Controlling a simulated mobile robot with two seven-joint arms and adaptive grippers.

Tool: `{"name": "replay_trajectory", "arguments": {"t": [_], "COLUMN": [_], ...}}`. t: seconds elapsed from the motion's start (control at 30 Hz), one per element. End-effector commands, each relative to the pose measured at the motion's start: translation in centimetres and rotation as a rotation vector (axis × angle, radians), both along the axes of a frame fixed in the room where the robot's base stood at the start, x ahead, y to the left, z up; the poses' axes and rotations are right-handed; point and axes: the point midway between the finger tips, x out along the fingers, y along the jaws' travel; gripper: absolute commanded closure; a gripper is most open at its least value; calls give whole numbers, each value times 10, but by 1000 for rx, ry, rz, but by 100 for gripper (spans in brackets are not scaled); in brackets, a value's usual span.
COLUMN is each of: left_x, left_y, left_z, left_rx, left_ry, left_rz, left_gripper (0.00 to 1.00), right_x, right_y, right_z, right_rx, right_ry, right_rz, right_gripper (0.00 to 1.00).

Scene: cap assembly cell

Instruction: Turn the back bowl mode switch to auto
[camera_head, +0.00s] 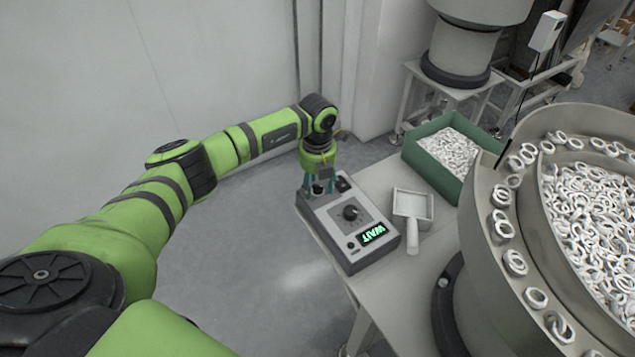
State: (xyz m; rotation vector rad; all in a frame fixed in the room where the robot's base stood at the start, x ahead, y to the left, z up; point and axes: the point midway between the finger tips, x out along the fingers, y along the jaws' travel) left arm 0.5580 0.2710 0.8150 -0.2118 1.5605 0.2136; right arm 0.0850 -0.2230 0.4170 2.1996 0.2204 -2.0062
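A grey control box (356,256) stands on the light table. Its top has a large black knob (351,213) with markings around it near the middle and a dark display (373,234) reading "WAIT" in green at the near end. Smaller black controls sit at the far end, one of them a dark knob (319,188) under my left gripper. My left gripper (318,186) points down there, its teal fingers apart on either side of this knob. Whether they touch it is too small to tell. The switch's labels are unreadable. My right gripper is out of view.
A white scoop (412,213) lies right of the box. A green bin (418,160) of white rings stands behind it. A large bowl feeder (478,257) full of white rings fills the right side. Another feeder (462,52) stands at the back. The floor left of the table is clear.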

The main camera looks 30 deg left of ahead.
Motion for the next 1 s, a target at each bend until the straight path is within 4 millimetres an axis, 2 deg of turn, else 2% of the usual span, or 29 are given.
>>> {"name": "replay_trajectory", "arguments": {"t": [0.13,0.23,0.5,0.7,0.8,1.0], "left_x": [1,1,1,1,0,0], "left_y": [-1,-1,0,0,0,0], "left_z": [5,17,74,107,116,120], "left_rx": [-1,-2,-1,1,-1,0], "left_ry": [-2,-4,-5,-2,-1,1], "left_rz": [-1,-2,-1,0,-1,0], "left_gripper": [48,48,48,48,48,48], "right_x": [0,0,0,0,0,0], "right_y": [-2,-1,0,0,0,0], "right_z": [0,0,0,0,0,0], "right_rx": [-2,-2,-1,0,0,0], "right_ry": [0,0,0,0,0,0], "right_rz": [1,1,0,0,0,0], "right_gripper": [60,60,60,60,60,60]}}
